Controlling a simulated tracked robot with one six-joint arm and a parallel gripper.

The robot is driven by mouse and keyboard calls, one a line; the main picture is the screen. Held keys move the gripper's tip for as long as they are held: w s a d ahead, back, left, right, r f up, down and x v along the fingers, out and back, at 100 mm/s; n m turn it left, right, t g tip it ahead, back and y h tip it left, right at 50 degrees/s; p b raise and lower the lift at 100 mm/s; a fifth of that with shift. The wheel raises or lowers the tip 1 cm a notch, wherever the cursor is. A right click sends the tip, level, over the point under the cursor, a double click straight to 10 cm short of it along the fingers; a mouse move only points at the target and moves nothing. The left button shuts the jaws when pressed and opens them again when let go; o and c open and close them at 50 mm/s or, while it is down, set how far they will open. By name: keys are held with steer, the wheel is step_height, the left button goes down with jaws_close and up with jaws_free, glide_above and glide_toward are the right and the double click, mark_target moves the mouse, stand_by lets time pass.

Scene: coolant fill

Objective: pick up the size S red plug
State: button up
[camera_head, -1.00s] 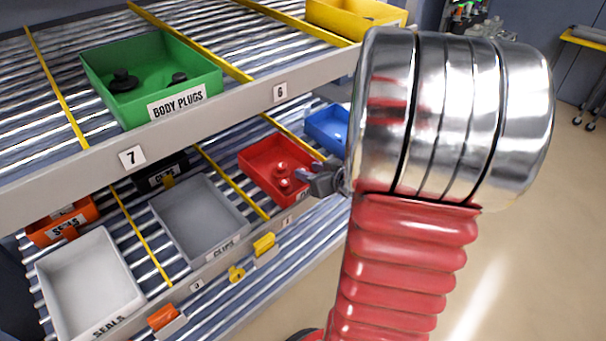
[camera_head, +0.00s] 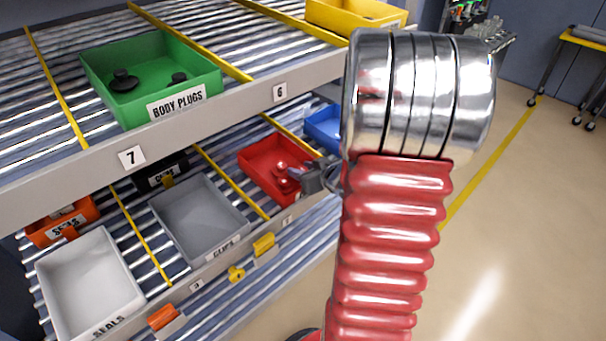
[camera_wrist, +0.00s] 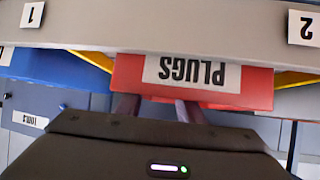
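The red bin (camera_head: 258,160) stands on the lower roller shelf in the head view. A red plug (camera_head: 281,168) shows inside it; a second red shape beside my gripper is partly covered. I cannot read which plug is size S. My gripper (camera_head: 298,178) reaches over the bin's right front side, close to the plugs. In the wrist view, which is upside down, the bin's front (camera_wrist: 255,88) with its PLUGS label faces me. My two gripper fingers (camera_wrist: 157,106) stand apart there, with no plug visible between them. Their tips are hidden by the bin.
A blue bin (camera_head: 323,128) stands right behind the red bin. A grey CLIPS bin (camera_head: 190,248) is to its left, past a yellow divider (camera_head: 230,182). Open floor lies right.

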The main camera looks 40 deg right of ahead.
mark_target(303, 169)
steer(key=shift+c, duration=0.4)
jaws_close()
stand_by(0.4)
steer(key=shift+r, duration=5)
